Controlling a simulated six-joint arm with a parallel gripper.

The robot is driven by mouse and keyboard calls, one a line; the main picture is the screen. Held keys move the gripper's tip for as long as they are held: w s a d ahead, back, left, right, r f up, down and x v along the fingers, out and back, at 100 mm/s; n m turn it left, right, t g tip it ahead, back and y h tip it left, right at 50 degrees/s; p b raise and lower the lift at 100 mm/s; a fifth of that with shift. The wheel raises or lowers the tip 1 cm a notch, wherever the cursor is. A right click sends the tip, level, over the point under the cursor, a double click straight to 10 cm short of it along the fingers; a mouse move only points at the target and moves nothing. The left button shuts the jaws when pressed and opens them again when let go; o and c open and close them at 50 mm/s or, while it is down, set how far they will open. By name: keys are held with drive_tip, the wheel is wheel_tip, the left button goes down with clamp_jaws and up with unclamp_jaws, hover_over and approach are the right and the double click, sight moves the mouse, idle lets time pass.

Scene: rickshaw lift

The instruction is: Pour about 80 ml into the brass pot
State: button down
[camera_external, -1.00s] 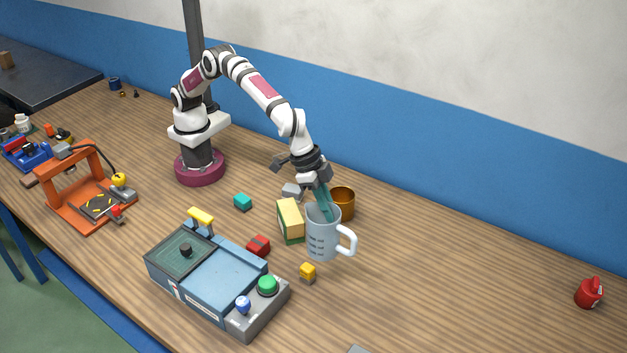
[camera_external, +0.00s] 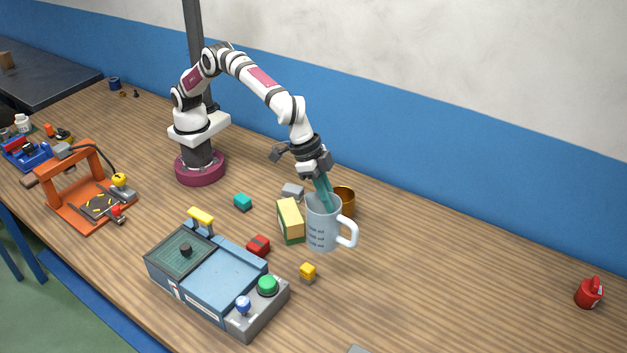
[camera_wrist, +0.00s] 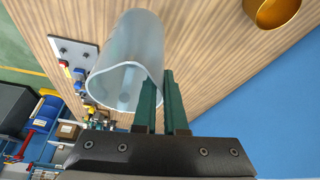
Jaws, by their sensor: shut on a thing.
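My gripper (camera_external: 322,192) has green fingers, shut on the rim of a pale translucent measuring cup (camera_external: 322,232) with a white handle on its right side and dark marks on its wall. The cup looks upright in the external view. In the wrist view the cup (camera_wrist: 128,62) hangs at the fingertips of my gripper (camera_wrist: 160,78), and I cannot make out a liquid level in it. The brass pot (camera_external: 345,196) stands just behind the cup and is partly hidden by it. It also shows in the wrist view (camera_wrist: 272,12) at the top right, apart from the cup.
A yellow and green block (camera_external: 290,221) stands close to the cup's left. A red block (camera_external: 258,245), a yellow block (camera_external: 308,271) and a teal block (camera_external: 243,202) lie nearby. A blue-grey box with buttons (camera_external: 215,280) is at front left. The table to the right is mostly clear.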

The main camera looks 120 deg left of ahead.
drive_tip(key=s+a+r, duration=0.2)
drive_tip(key=s+a, duration=0.1)
drive_tip(key=a, duration=1.5)
drive_tip(key=s+a, duration=0.6)
drive_tip(key=a, duration=0.3)
drive_tip(key=s+a, duration=0.6)
drive_tip(key=a, duration=0.2)
wheel_tip(320, 180, down, 14)
drive_tip(key=shift+w+a+f, duration=0.15)
drive_tip(key=shift+w+f, duration=0.05)
drive_tip(key=shift+w, duration=0.05)
